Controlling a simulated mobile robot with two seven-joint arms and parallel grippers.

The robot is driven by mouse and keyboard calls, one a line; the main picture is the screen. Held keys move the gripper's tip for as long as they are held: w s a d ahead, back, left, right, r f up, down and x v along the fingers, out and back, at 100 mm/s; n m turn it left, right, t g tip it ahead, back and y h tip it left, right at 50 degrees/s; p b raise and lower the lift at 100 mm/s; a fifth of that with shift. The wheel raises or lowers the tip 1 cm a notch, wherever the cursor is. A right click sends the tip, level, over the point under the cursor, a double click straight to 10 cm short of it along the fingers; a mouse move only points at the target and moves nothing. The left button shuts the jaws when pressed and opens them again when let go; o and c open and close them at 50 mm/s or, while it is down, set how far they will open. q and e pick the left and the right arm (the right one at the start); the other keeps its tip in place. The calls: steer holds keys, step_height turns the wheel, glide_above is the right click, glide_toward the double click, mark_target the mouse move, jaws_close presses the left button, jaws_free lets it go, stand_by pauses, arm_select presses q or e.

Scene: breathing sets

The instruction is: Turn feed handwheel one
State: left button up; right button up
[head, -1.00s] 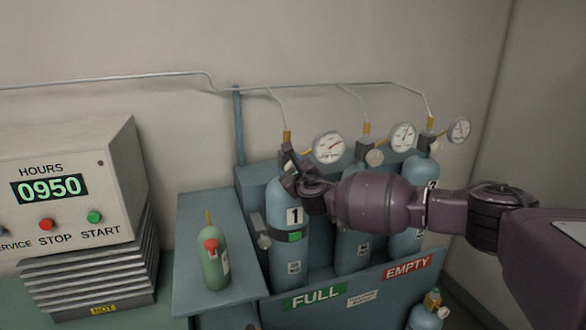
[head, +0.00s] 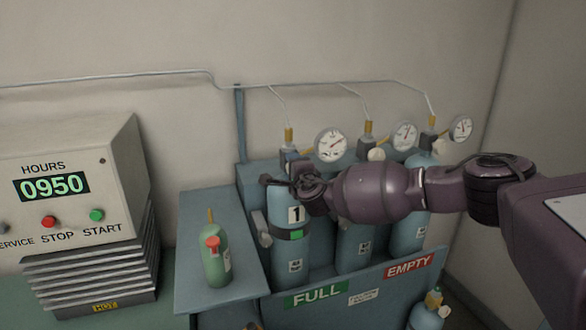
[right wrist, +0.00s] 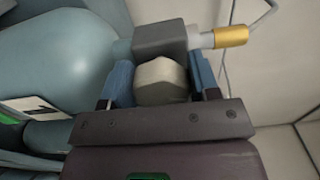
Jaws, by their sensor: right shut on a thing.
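Cylinder one (head: 291,250), pale blue with a "1" label and a green tag, stands at the left of the rack. Its feed handwheel (right wrist: 160,80) is a pale, faceted knob on the dark valve block (right wrist: 160,38) in the right wrist view. My right gripper (right wrist: 160,86) is shut on the handwheel, with a blue-padded finger on each side of it. In the head view my right gripper (head: 290,184) is at the cylinder's neck and hides the handwheel. My left gripper is not in view.
Cylinders two (head: 354,240) and three (head: 413,238) stand to the right, partly behind my right arm. Gauge one (head: 331,145) is just above my gripper. A small green bottle (head: 215,262) stands on the ledge at left. The rack's front panel (head: 340,290) reads FULL and EMPTY.

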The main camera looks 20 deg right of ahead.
steer(key=shift+d+f+n, duration=0.1)
steer(key=shift+f+n, duration=0.1)
steer(key=shift+n, duration=1.6)
steer(key=o, duration=0.9)
steer(key=shift+s, duration=0.1)
steer(key=s+b, duration=0.1)
steer(key=s, duration=0.9)
steer(key=shift+s+d, duration=0.15)
steer(key=shift+s, duration=0.15)
